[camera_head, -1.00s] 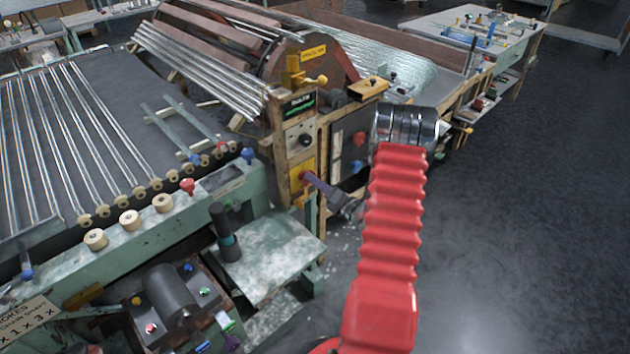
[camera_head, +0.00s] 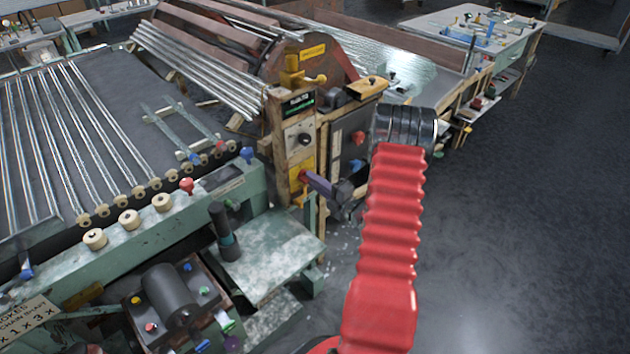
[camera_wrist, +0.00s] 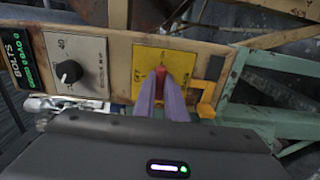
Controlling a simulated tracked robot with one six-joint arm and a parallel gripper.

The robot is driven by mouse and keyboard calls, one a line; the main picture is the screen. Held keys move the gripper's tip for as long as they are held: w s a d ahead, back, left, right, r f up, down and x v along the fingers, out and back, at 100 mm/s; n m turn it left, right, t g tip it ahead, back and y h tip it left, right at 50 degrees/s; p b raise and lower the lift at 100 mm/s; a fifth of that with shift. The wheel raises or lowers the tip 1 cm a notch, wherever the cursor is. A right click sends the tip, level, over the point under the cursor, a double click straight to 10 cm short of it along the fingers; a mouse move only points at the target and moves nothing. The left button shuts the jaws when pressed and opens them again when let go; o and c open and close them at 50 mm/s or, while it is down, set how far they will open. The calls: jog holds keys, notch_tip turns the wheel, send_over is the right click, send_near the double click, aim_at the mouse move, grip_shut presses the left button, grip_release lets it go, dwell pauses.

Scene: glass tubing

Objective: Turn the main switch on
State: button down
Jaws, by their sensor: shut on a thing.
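The main switch is a small red handle (camera_wrist: 160,76) on a yellow plate (camera_wrist: 178,60) in the wrist view. The plate is on the front of a wooden control post, and it also shows in the head view (camera_head: 308,164). My gripper (camera_wrist: 161,88) has its two purple fingers on either side of the red handle and is shut on it. In the head view my gripper (camera_head: 306,177) reaches the plate from the right. The fingers hide part of the handle, so I cannot tell its exact setting.
A grey panel with a black knob (camera_wrist: 69,71) sits beside the yellow plate, with a green-lettered display (camera_wrist: 16,55) beyond it. A yellow bracket (camera_wrist: 207,99) stands close to my fingers. A green bench (camera_head: 265,255) lies below the post. The floor on the right is clear.

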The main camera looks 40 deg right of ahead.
jog(key=shift+s+d+f, duration=0.1)
jog(key=shift+d+f, duration=0.1)
jog(key=c, duration=2.2)
grip_release()
jog(key=o, duration=0.4)
jog(key=shift+a+r, duration=0.1)
jog(key=s, duration=1.3)
jog(key=shift+s+d, duration=0.2)
jog(key=shift+s, duration=0.15)
